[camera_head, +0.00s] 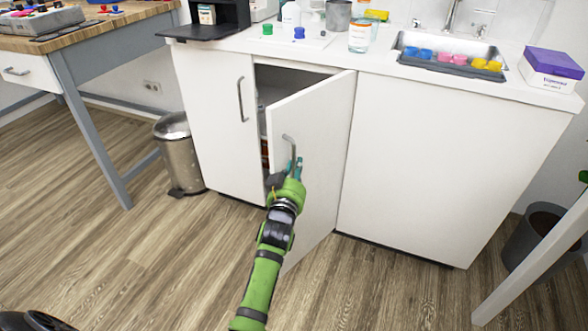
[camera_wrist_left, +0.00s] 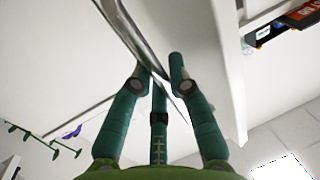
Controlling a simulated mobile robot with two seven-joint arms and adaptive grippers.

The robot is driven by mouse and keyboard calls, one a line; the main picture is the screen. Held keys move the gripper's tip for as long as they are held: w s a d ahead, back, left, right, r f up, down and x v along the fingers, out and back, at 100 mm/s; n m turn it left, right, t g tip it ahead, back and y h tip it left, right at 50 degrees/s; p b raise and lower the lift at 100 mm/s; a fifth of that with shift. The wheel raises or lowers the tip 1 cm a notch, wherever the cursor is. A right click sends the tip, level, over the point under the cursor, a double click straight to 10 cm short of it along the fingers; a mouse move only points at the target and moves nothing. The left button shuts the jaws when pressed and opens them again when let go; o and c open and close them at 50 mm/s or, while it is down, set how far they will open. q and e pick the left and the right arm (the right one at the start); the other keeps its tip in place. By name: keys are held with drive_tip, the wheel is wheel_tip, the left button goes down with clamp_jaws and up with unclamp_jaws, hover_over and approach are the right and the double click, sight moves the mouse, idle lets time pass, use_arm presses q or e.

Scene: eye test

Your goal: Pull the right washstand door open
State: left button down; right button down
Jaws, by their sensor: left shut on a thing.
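The right washstand door (camera_head: 325,135) is white and stands partly open, swung out on its right edge. A dark gap shows on its left, with part of the cabinet's inside (camera_head: 285,78). Its bar handle (camera_head: 289,142) is grey metal. My left gripper (camera_head: 294,168) is shut on this handle, at its lower part. In the left wrist view the teal fingers (camera_wrist_left: 160,72) close around the metal handle (camera_wrist_left: 128,28), beside the white door (camera_wrist_left: 205,50). The fingers hide part of the handle. My right gripper is in neither view.
The left washstand door (camera_head: 215,125) is shut. A metal bin (camera_head: 180,150) stands on the floor to its left. A workbench leg (camera_head: 95,140) is farther left. Floor before the door is mostly clear.

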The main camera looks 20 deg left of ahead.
use_arm(q)
drive_tip(key=shift+r, duration=0.15)
drive_tip(key=c, duration=1.4)
unclamp_jaws()
drive_tip(key=shift+w, duration=0.1)
